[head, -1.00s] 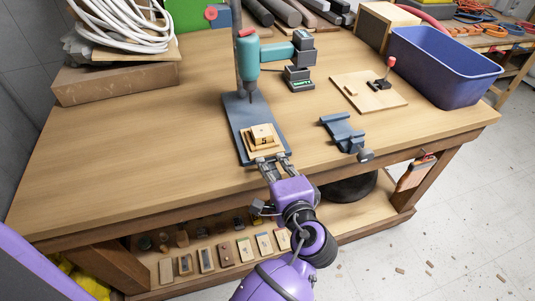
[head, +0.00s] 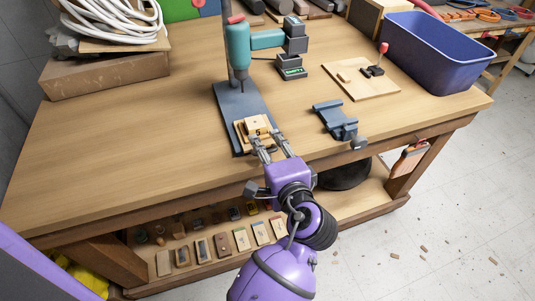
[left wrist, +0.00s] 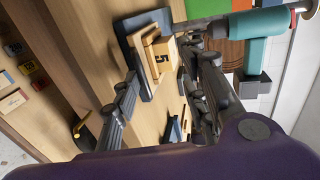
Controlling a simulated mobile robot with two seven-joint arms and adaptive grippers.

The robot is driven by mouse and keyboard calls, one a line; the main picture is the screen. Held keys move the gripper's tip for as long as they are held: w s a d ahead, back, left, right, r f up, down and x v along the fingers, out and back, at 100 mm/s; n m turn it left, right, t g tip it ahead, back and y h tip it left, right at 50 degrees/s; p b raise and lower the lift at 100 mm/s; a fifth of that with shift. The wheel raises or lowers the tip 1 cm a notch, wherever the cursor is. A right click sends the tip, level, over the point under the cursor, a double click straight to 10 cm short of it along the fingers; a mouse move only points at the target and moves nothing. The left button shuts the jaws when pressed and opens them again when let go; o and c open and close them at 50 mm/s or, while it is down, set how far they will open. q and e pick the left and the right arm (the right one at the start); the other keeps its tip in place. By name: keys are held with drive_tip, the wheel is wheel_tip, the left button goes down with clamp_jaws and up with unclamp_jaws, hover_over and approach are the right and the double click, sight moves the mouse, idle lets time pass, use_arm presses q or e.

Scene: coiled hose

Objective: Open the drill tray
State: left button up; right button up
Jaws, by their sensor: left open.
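A small pale wooden tray (head: 239,132) lies on the front of the blue-grey base plate (head: 229,100) of the teal drill press (head: 238,46). A wooden block marked 5 (head: 257,125) sits on the tray. In the left wrist view the tray (left wrist: 147,39) and the block (left wrist: 163,60) show ahead between the fingers. My left gripper (head: 264,138) is open at the tray's front edge, its fingers spread and nothing held. Whether a finger touches the tray is unclear. My right gripper is not in view.
A blue vise (head: 335,119) stands right of the base plate. Behind it are a wooden board with a red-knobbed lever (head: 373,70) and a blue bin (head: 437,55). A coiled white hose (head: 112,20) lies at the back left.

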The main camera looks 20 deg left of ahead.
use_arm(q)
drive_tip(key=o, duration=0.9)
drive_tip(key=shift+t, duration=0.3)
drive_tip(key=r, duration=0.4)
drive_tip(key=w+r, duration=0.1)
drive_tip(key=r, duration=0.1)
drive_tip(key=shift+s+d+r, duration=0.1)
drive_tip(key=shift+s+r, duration=0.2)
drive_tip(key=shift+r, duration=0.3)
drive_tip(key=shift+s+r, duration=0.25)
drive_tip(key=shift+r, duration=0.3)
drive_tip(key=c, duration=1)
drive_tip(key=shift+w+f, duration=0.1)
drive_tip(key=shift+f, duration=0.05)
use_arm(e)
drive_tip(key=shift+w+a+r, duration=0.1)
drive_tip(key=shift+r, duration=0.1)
use_arm(q)
drive_tip(key=shift+f, duration=0.1)
